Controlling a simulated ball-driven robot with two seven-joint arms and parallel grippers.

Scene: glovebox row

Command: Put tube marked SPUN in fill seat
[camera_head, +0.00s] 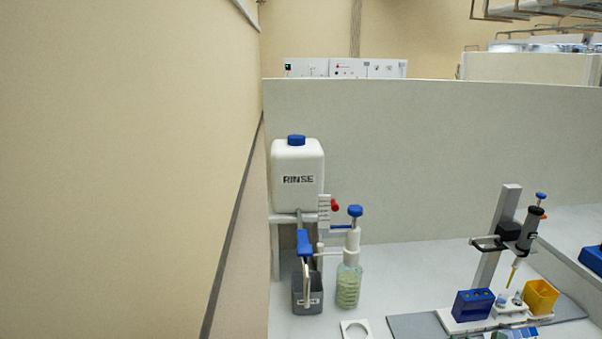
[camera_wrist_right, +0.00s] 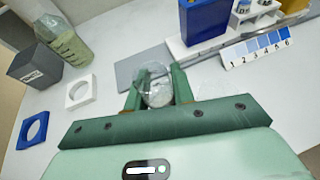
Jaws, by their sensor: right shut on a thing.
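My right gripper (camera_wrist_right: 157,88) shows in the right wrist view, its green fingers shut on a clear, round-ended vessel (camera_wrist_right: 155,92). No marking can be read on it, so I cannot tell whether it is the SPUN tube. Small labelled vials (camera_wrist_right: 243,8) stand in a white holder beyond the gripper, near the blue block (camera_wrist_right: 204,20). In the head view the white holder (camera_head: 510,308) sits below a pipette (camera_head: 525,235) clamped on a stand; I cannot tell which place is the fill seat. My left gripper is in neither view.
A RINSE tank (camera_head: 297,175), a grey bin (camera_head: 307,293) and a pump bottle (camera_head: 349,278) stand at the left. A yellow box (camera_head: 541,296) is at the right. A white square ring (camera_wrist_right: 80,92) and a blue ring (camera_wrist_right: 33,130) lie on the bench. A numbered strip (camera_wrist_right: 257,50) lies before the holder.

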